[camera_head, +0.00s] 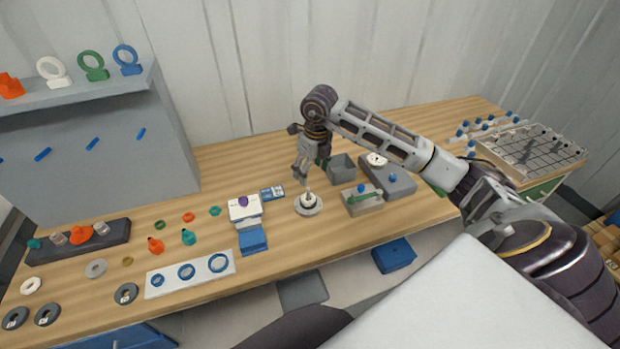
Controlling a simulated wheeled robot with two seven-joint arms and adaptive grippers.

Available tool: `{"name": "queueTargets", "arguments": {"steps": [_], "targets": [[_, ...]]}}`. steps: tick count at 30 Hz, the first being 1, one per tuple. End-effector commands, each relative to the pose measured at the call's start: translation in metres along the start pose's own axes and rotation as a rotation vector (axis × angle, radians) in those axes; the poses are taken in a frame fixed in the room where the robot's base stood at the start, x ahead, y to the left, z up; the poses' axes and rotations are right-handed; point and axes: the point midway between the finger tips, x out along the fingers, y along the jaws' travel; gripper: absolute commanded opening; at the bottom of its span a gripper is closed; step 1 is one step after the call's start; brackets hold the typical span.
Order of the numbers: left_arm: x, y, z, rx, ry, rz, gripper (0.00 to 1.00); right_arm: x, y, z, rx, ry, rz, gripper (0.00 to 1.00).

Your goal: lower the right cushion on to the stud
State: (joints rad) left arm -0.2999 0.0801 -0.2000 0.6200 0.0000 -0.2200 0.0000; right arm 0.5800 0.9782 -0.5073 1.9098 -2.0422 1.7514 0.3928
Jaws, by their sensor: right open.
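My right gripper (302,171) points down above a small white round base (309,210), near the middle of the bench. A short upright post (308,194), which may be the stud, rises from the centre of this base with a dark ring around its foot. The fingertips are slightly above and left of the post in the picture. The right gripper is open. I cannot make out a cushion between its fingers or tell whether one is on the post; the parts are too small. My left gripper is not in view.
A grey open box (342,168) stands close right of the gripper, with a grey block carrying a white dial (377,159) beyond it. A white box (243,207) and blue boxes stand left.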

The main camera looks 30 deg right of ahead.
Motion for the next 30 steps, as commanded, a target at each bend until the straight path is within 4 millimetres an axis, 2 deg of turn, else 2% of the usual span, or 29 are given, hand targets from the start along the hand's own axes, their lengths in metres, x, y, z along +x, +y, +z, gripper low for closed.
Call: {"name": "queueTargets", "arguments": {"steps": [3,9,30], "targets": [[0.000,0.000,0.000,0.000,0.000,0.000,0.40,-0.012,0.000,0.000,0.000,0.000,0.000,0.69],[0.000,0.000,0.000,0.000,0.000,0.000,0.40,-0.021,0.000,0.000,0.000,0.001,0.000,0.69],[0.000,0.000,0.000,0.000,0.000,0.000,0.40,-0.022,0.000,0.000,0.000,0.001,0.001,0.69]]}}
